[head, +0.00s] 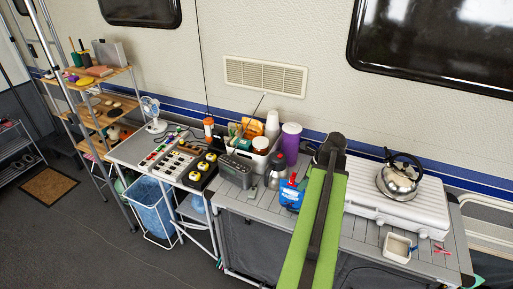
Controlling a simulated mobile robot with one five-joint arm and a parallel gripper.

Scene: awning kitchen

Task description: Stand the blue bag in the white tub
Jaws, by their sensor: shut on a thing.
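The blue bag (289,196), with red at its top, is on or just above the slatted counter, left of my raised green arm. I cannot tell whether its base touches the counter. The white tub (397,249) is small and open-topped. It sits near the counter's front edge, right of my arm, and looks empty. My arm rises between the bag and the tub, and its near link hides what lies behind it. My gripper's fingers cannot be made out.
A steel kettle (398,178) stands on a white stove lid (370,208). Red pegs (441,250) lie right of the tub. Left of the bag are a steel flask (276,172), a grey radio (235,170), a purple cup (291,143) and a filled caddy (257,163).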

